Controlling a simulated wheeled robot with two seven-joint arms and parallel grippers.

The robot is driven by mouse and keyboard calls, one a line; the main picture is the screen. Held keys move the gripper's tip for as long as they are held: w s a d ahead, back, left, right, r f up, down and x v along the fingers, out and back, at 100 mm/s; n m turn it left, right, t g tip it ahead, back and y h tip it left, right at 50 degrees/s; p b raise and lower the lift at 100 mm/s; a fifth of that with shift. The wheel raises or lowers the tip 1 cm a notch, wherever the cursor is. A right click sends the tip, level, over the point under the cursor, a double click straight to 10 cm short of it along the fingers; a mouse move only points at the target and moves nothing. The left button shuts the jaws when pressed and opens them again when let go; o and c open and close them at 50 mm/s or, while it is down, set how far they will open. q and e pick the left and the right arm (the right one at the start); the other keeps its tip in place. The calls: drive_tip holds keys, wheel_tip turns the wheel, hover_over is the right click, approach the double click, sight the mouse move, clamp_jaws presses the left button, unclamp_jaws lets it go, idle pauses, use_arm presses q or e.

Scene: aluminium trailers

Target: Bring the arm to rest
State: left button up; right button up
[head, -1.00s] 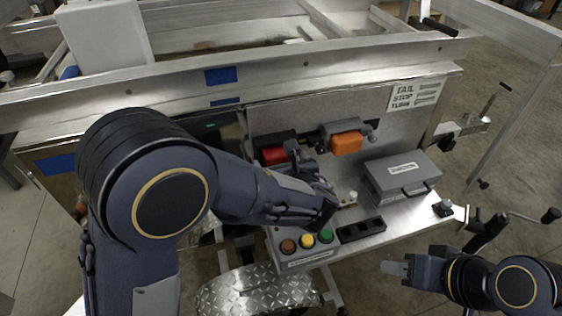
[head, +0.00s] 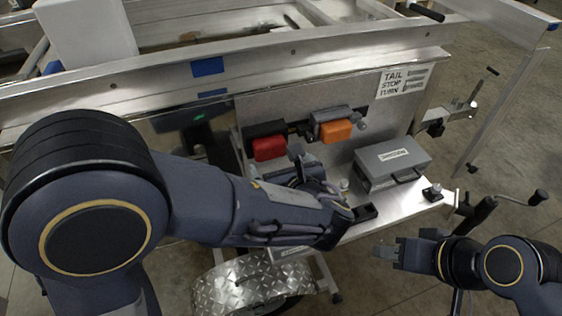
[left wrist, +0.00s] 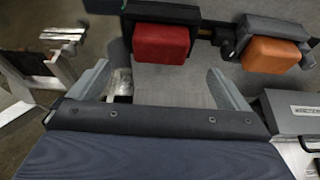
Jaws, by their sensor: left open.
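My left arm spans the head view from the lower left, with its gripper (head: 314,172) over the trailer's shelf, below the red and orange lamps. In the left wrist view, the left gripper (left wrist: 160,88) has its two grey fingers wide apart with nothing between them. The red lamp (left wrist: 161,44) and orange lamp (left wrist: 271,55) lie beyond the fingertips. My right gripper (head: 385,251) is at the lower right, in front of the shelf edge and apart from it. Its jaw gap is not clear.
A grey case (head: 391,160) sits on the shelf right of my left gripper. A sign (head: 404,80) is on the panel above. A diamond-plate fender (head: 245,284) lies below my left arm. A crank handle (head: 538,198) is near my right arm. Open floor shows at right.

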use_arm(q)
drive_tip(key=s+a+n+g+p, duration=0.1)
drive_tip(key=s+a+n+g, duration=0.25)
drive_tip(key=a+n, duration=0.5)
drive_tip(key=s+a+n+g+p, duration=0.1)
drive_tip(key=s+a+n+g, duration=0.3)
drive_tip(key=a, duration=0.7)
drive_tip(key=s+a+r+n+h+p, duration=0.1)
drive_tip(key=s+n+h, duration=0.3)
drive_tip(key=n, duration=0.7)
drive_tip(key=s+a+r+n+h+p, duration=0.1)
drive_tip(key=s+r+n+h+p, duration=0.1)
drive_tip(key=s+n, duration=0.6)
drive_tip(key=r+n+h, duration=0.1)
drive_tip(key=n+h, duration=0.1)
drive_tip(key=shift+s+a+r+n, duration=0.15)
drive_tip(key=shift+s+r+n, duration=0.1)
drive_tip(key=shift+s+n, duration=0.1)
